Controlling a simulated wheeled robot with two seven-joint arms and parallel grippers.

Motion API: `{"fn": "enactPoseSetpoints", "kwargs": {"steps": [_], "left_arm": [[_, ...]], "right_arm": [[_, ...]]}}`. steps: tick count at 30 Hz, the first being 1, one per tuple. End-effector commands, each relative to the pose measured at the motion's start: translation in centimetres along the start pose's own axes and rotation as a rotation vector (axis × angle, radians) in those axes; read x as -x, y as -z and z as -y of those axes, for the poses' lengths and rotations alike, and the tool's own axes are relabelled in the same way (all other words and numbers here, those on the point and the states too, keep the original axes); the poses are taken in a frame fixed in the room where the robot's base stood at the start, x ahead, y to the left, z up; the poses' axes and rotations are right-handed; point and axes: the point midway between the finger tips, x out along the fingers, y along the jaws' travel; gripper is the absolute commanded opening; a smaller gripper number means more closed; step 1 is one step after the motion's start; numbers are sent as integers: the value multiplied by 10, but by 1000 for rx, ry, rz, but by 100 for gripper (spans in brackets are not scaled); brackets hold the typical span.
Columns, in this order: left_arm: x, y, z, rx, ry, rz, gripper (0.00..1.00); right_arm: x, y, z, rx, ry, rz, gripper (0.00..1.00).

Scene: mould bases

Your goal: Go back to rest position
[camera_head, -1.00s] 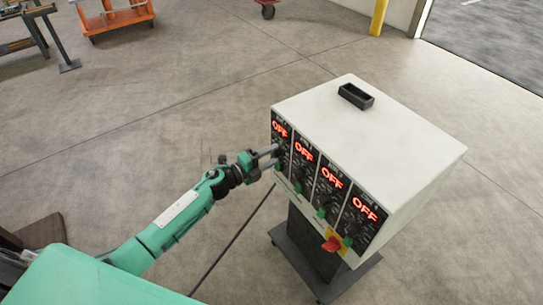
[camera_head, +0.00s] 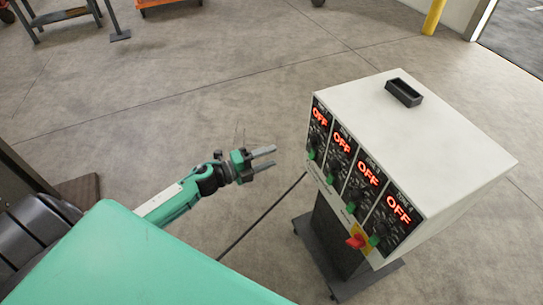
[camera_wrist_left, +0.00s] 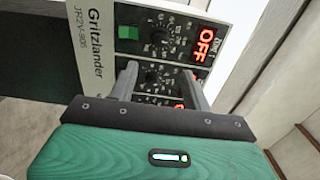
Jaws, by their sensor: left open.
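My left gripper (camera_head: 264,160) is open and empty in the head view, held in the air to the left of the control box. Its two grey fingers point right toward the box's front panel, with a clear gap between. In the left wrist view the fingers (camera_wrist_left: 158,85) stand apart in front of the panel. The white control box (camera_head: 440,125) has several zone panels, each with a red lit OFF sign (camera_head: 341,142), dark knobs and a green switch. My right gripper is not in view.
The box stands on a dark pedestal (camera_head: 335,235) with a wide base. A red and yellow switch (camera_head: 356,241) sticks out low on its front. A small black tray (camera_head: 404,92) lies on top. A yellow post (camera_head: 433,17) stands far back. Open concrete floor lies left of the box.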

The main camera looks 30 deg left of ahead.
Motion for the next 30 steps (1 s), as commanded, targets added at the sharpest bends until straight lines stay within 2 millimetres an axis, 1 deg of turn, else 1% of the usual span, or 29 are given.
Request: {"fn": "enactPoseSetpoints", "kwargs": {"steps": [11,13,15,17,20,23,24,25,26,27,28,29,30], "left_arm": [[0,0,0,0,0,0,49],[0,0,-1,5,0,4,49],[0,-1,-5,34,-2,30,49],[2,-3,-14,88,-6,81,49],[8,-8,-41,244,-23,227,49],[24,-10,-86,459,-69,427,49],[32,-8,-107,549,-95,508,49],[39,-5,-122,615,-116,569,49],[47,-1,-138,683,-140,629,49],[58,8,-160,771,-175,708,49],[66,16,-177,838,-205,767,49],[76,25,-194,904,-236,825,49],[88,39,-215,989,-281,899,49]], "right_arm": [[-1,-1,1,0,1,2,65],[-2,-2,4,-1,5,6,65],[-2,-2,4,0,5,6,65],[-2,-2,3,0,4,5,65],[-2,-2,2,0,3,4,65],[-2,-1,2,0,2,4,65],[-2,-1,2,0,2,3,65],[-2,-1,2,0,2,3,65],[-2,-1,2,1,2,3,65],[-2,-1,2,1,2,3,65],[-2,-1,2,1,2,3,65],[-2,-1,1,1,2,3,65],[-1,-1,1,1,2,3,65]]}}
